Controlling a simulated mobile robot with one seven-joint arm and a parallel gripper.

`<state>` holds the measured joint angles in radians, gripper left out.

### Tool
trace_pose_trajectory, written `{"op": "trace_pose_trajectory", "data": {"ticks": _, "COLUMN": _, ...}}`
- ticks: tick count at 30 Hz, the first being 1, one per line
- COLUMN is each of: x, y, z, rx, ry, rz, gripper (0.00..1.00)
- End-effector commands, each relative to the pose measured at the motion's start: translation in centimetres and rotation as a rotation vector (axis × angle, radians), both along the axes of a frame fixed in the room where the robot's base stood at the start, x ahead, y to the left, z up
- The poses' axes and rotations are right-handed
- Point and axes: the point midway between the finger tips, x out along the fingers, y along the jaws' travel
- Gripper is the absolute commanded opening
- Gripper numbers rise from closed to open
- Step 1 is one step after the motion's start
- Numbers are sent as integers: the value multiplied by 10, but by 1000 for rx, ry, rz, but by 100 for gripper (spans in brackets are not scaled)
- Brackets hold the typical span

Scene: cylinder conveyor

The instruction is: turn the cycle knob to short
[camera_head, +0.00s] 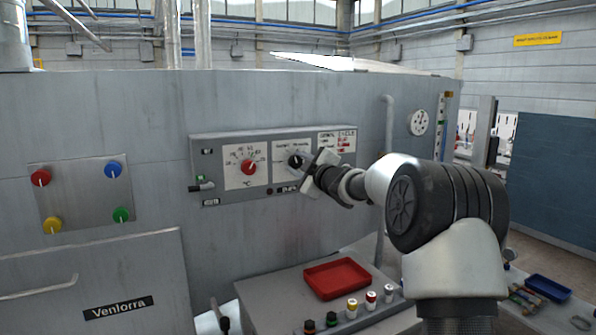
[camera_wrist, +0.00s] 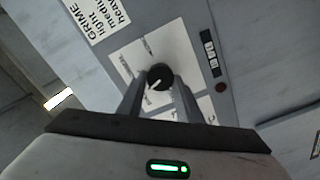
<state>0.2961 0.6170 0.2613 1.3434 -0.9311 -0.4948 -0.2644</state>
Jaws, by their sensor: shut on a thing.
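The cycle knob (camera_head: 295,161) is a round black knob with a white pointer line, on a white dial plate at the right part of the grey control panel (camera_head: 228,144). In the wrist view the knob (camera_wrist: 159,76) sits between the two fingertips of my gripper (camera_wrist: 160,84), which is shut on it. In the head view my gripper (camera_head: 308,172) reaches the knob from the right. The dial plate's lettering (camera_wrist: 140,58) is mostly hidden by the fingers or too small to read, so I cannot tell which setting the pointer is on.
A red knob (camera_head: 248,167) on a temperature dial is left of the cycle knob. A black-tipped lever (camera_head: 201,187) sticks out at the panel's lower left.

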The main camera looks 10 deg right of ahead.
Motion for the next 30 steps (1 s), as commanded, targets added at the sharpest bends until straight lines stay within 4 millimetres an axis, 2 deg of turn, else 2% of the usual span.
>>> {"op": "trace_pose_trajectory", "data": {"ticks": 12, "x": 0, "y": 0, "z": -2, "rx": -189, "ry": -60, "rz": 0, "gripper": 10}}
{"op": "trace_pose_trajectory", "data": {"ticks": 29, "x": 0, "y": 1, "z": -2, "rx": -216, "ry": -69, "rz": 1, "gripper": 10}}
{"op": "trace_pose_trajectory", "data": {"ticks": 30, "x": 0, "y": 1, "z": -2, "rx": -215, "ry": -68, "rz": 1, "gripper": 35}}
